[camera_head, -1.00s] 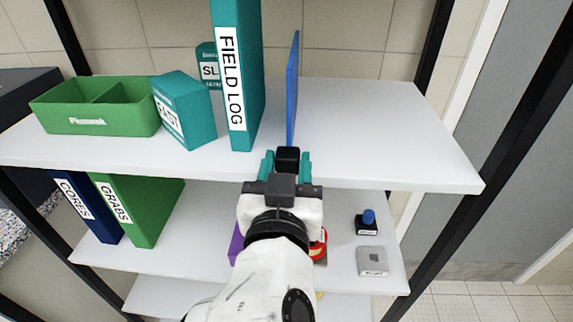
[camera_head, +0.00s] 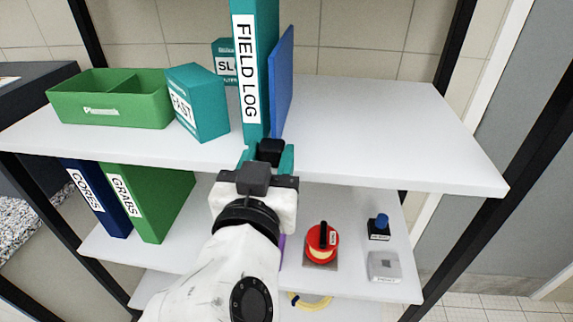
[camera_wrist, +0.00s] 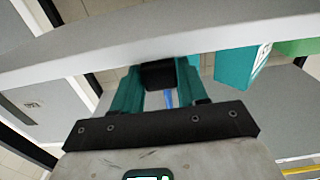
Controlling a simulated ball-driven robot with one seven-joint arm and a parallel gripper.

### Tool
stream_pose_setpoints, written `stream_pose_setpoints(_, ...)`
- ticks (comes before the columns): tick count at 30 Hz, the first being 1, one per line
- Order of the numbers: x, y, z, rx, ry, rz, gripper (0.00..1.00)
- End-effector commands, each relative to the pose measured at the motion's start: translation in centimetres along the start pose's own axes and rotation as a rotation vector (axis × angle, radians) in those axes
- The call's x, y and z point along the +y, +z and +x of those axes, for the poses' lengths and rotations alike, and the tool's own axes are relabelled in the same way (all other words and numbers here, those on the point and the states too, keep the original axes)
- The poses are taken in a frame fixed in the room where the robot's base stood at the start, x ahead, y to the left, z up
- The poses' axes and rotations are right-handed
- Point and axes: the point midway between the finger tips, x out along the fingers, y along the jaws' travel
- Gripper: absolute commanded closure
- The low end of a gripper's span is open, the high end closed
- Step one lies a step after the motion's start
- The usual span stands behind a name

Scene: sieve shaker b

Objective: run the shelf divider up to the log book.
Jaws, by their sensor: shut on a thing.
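The log book (camera_head: 247,75), a tall teal binder marked FIELD LOG, stands upright on the top shelf. The shelf divider (camera_head: 284,80) is a thin upright blue panel just right of it. No gap shows between them in the head view, but I cannot tell whether they touch along their length. My gripper (camera_head: 268,155) is at the shelf's front edge, shut on the black block (camera_head: 271,147) at the divider's front end. In the wrist view, the teal fingers of my gripper (camera_wrist: 158,84) flank that block; a blue sliver shows between them.
The top shelf (camera_head: 390,130) is clear to the right. The lower shelf holds binders, a red reel (camera_head: 321,241) and small items.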

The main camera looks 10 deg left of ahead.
Motion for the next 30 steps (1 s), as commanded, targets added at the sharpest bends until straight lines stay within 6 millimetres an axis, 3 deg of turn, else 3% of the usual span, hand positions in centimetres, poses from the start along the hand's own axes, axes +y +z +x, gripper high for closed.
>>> stream_pose_setpoints(6,0.0,0.0,0.0,-0.001,-0.001,-0.001,1.00)
stream_pose_setpoints(7,0.0,0.0,0.0,-0.001,-0.001,-0.001,0.55)
stream_pose_setpoints(13,0.0,0.0,0.0,-0.001,0.000,-0.001,0.36)
stream_pose_setpoints(23,0.0,0.1,-0.6,0.000,-0.001,-0.002,0.36)
stream_pose_setpoints(30,-0.1,0.2,-4.5,0.002,-0.004,-0.001,0.36)
